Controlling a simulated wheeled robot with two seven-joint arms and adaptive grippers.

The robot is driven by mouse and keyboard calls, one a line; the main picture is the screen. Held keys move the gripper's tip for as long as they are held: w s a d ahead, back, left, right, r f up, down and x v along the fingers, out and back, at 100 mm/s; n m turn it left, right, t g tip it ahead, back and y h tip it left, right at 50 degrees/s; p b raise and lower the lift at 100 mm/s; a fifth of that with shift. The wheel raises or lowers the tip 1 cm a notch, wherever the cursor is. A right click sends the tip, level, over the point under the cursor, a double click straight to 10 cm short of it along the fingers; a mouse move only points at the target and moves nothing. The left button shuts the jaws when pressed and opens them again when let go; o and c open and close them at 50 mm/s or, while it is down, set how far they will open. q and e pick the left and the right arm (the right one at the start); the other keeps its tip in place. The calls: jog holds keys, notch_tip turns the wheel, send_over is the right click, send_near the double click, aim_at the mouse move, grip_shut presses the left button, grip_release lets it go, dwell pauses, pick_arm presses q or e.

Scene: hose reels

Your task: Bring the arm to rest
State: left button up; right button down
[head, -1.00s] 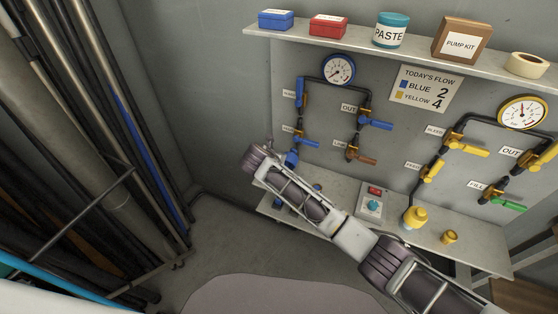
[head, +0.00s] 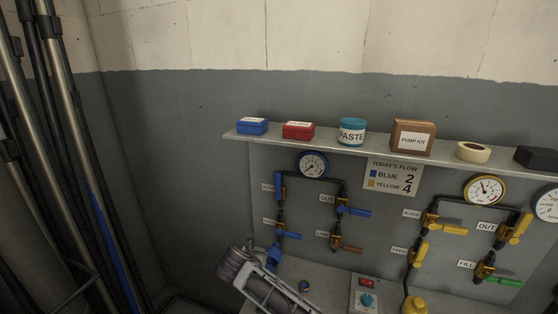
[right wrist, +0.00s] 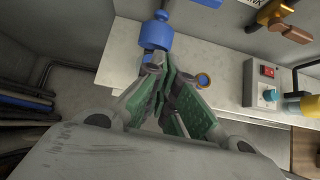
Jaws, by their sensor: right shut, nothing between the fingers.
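My right arm (head: 268,284) reaches in from the bottom edge of the head view, its far end left of the lower blue fitting (head: 274,257) on the panel. The gripper itself cannot be made out there. In the right wrist view my right gripper (right wrist: 160,62) is shut and empty, its green-padded fingers together. The fingertips lie just below the blue fitting (right wrist: 157,32) in that picture; I cannot tell whether they touch it. My left gripper is in neither view.
A panel with blue and yellow valves and gauges (head: 312,164) stands above a bench (right wrist: 225,75) with a switch box (head: 365,295). A shelf (head: 300,143) above holds boxes and a paste tub (head: 352,131). Pipes (head: 75,150) stand at the left. The grey wall (head: 190,180) between is bare.

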jog(key=s+d+f+m+g+y, duration=0.2)
jog(key=s+d+f+m, duration=0.15)
jog(key=s+m, duration=0.35)
jog(key=s+d+f+m+g+y, duration=0.1)
jog(key=s+d+f+m+g, duration=0.15)
jog(key=s+d+m, duration=2.05)
jog(key=s+d, duration=0.1)
jog(key=d, duration=0.2)
notch_tip(320, 180, down, 32)
jog(key=s+g, duration=0.2)
jog(key=s+d+f, duration=0.2)
jog(key=s+f, duration=0.8)
jog(key=s, duration=0.1)
jog(key=s+d+f+g, duration=0.1)
jog(key=s+d+f, duration=0.1)
jog(key=s+f, duration=0.8)
jog(key=shift+s, duration=1)
